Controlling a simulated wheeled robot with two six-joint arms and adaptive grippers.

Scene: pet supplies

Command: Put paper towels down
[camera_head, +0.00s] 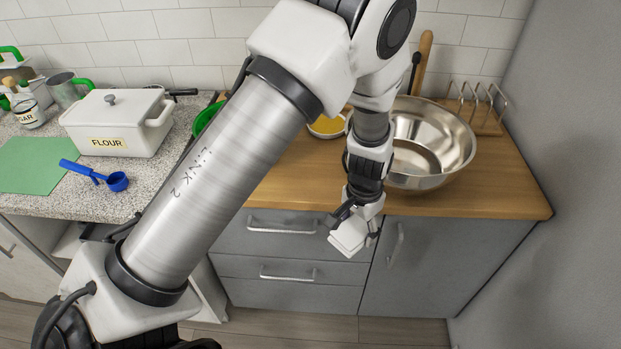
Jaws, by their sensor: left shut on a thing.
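My left gripper (356,226) hangs in front of the wooden counter's front edge, above the grey drawers. It is shut on a small white item (347,241), which I take to be the paper towels; the fingers cover part of it. The item is held in the air and looks tilted. My left arm crosses the middle of the view and hides part of both counters. My right gripper is not in view.
A large steel bowl (440,150) stands on the wooden counter (300,185). A yellow-filled bowl (327,126) sits behind my wrist. The speckled left counter holds a FLOUR box (110,122), a green mat (35,164) and a blue scoop (117,181). Bare wood lies left of my wrist.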

